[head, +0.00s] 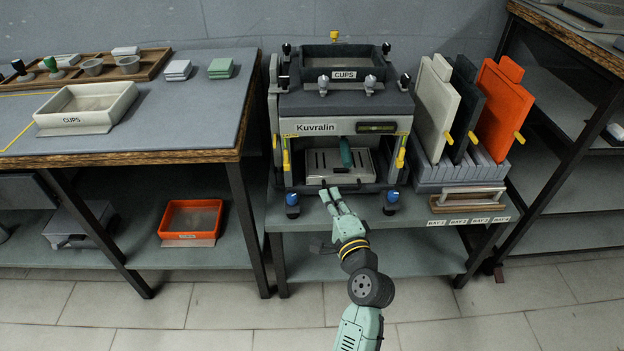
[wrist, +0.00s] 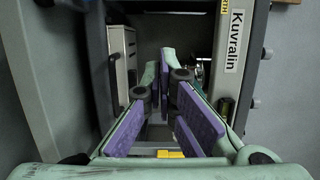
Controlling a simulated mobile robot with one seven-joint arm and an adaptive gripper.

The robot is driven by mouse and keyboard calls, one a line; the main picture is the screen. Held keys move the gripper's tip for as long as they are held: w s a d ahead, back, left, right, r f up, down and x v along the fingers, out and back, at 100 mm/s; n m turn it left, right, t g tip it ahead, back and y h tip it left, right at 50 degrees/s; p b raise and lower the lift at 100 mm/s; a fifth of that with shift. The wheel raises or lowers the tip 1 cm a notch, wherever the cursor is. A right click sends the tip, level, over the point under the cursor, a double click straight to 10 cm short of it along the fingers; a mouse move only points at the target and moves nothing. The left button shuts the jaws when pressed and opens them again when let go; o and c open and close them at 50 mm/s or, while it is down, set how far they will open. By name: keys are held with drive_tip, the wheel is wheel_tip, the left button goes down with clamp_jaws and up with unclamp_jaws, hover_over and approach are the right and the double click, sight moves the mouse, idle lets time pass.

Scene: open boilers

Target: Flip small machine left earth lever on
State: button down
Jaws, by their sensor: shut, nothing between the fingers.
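The small machine (head: 335,127), marked Kuvralin, stands on the grey bench in the head view. On the left of its front opening is a yellow lever (head: 286,157), roughly upright; its exact setting is too small to tell. A matching yellow lever (head: 401,152) is on the right. My gripper (head: 329,196) is shut and empty, low in front of the machine, to the right of and below the left lever, apart from it. In the wrist view my purple-padded fingers (wrist: 166,75) point into the machine's opening, beside the Kuvralin plate (wrist: 234,40). A yellow patch (wrist: 170,154) shows near the bottom, its identity unclear.
A tray with a green handle (head: 346,152) sits inside the opening. Blue-topped knobs (head: 292,200) flank the machine's front. A rack with upright panels (head: 438,108) stands close on the right. A table with a cups tray (head: 92,105) is on the left. The floor in front is clear.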

sight(286, 160)
drive_tip(key=w+a+p, duration=0.3)
drive_tip(key=w+a, duration=0.3)
drive_tip(key=w, duration=0.3)
drive_tip(key=shift+w+a, duration=0.2)
